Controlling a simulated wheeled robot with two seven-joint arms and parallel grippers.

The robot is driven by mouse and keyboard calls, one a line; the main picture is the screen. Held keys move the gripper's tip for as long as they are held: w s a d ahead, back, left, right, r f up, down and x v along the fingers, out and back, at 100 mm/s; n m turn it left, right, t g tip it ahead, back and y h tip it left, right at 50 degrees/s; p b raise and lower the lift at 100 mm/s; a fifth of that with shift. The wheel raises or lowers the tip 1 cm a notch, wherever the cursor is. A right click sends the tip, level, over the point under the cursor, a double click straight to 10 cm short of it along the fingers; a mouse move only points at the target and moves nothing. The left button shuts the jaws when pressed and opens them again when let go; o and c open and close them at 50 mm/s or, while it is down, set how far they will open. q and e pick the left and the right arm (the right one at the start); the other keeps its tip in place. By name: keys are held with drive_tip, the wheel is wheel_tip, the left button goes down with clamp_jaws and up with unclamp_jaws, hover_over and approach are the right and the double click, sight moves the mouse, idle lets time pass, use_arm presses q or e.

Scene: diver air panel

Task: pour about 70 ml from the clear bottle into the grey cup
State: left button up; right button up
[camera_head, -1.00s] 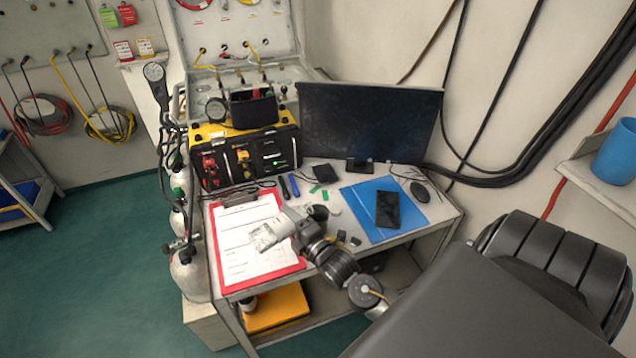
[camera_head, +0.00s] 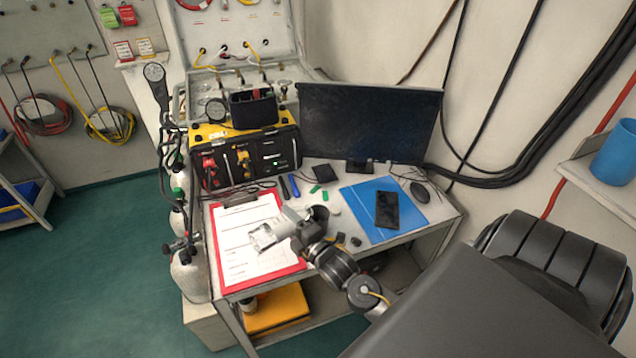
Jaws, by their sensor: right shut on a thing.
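My right gripper (camera_head: 289,226) is over the right part of the red clipboard, at the end of my arm coming from the lower right. It is shut on the clear bottle (camera_head: 263,237), which shows as a small pale, see-through shape in front of the white sheet. The bottle looks tilted; its mouth and liquid level are too small to make out. A dark round opening with a grey rim, probably the grey cup (camera_head: 319,213), shows just right of the gripper, partly hidden by my wrist. Its contents cannot be told. My left gripper is not in view.
The red clipboard (camera_head: 219,262) lies on the table's left. A black monitor (camera_head: 365,120) and an open black-and-yellow case (camera_head: 245,160) stand behind. A blue folder (camera_head: 412,212) with a dark phone (camera_head: 387,210) lies right. Pens and small parts lie between.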

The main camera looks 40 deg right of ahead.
sight(288, 231)
drive_tip(key=shift+m, duration=0.3)
idle(0.8)
drive_tip(key=n+b, duration=0.1)
drive_tip(key=f+n+b, duration=0.2)
drive_tip(key=shift+a+f, duration=0.25)
drive_tip(key=shift+a+r+n, duration=0.1)
drive_tip(key=shift+r+n, duration=0.15)
drive_tip(key=shift+n, duration=0.35)
drive_tip(key=shift+a+f+n+b, duration=0.2)
drive_tip(key=shift+f+n+b, duration=0.2)
drive_tip(key=shift+b, duration=0.2)
drive_tip(key=shift+d+r+n+p, duration=0.1)
drive_tip(key=shift+r+n+p, duration=0.25)
drive_tip(key=shift+p, duration=0.3)
drive_tip(key=shift+f, duration=0.1)
